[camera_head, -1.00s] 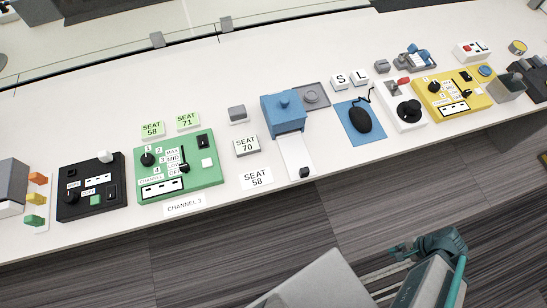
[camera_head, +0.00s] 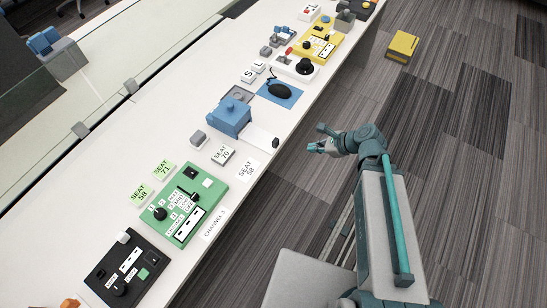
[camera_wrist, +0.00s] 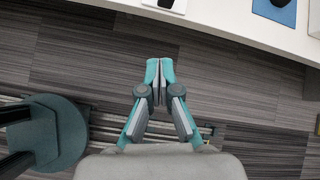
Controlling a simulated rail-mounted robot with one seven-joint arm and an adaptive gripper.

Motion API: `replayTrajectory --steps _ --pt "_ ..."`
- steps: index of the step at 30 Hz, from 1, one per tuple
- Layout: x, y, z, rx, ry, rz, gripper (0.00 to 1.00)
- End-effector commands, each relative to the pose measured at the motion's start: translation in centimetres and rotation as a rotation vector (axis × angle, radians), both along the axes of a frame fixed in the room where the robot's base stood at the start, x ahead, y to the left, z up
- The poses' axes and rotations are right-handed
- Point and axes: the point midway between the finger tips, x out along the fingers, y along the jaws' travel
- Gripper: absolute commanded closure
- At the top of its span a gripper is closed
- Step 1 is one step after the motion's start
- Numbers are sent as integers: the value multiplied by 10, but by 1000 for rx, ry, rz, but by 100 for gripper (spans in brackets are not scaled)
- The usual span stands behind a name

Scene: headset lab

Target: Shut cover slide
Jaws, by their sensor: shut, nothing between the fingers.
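A blue box (camera_head: 229,120) with a round knob on top stands on the white desk. A flat white slide (camera_head: 258,136) sticks out of its front toward the desk edge, with a small black knob (camera_head: 276,143) at its outer end. The wrist view shows what looks like the slide's end (camera_wrist: 150,5) and its knob (camera_wrist: 166,3) at the top edge. My gripper (camera_head: 314,148) is over the floor, off the desk's front edge and apart from the slide. Its fingertips (camera_wrist: 160,66) are together and empty in the wrist view.
A green panel (camera_head: 212,189) and SEAT cards (camera_head: 223,154) lie to one side of the box. A mouse (camera_head: 279,89) on a blue pad (camera_head: 296,93) and a yellow panel (camera_head: 325,36) lie to the other. A yellow box (camera_head: 402,46) is on the floor.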

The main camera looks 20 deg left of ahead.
Motion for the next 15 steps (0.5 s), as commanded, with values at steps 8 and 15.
replayTrajectory --steps 8,15 --pt "4 5 5 66 143 -176 100" --pt "4 7 0 70 170 -205 100"
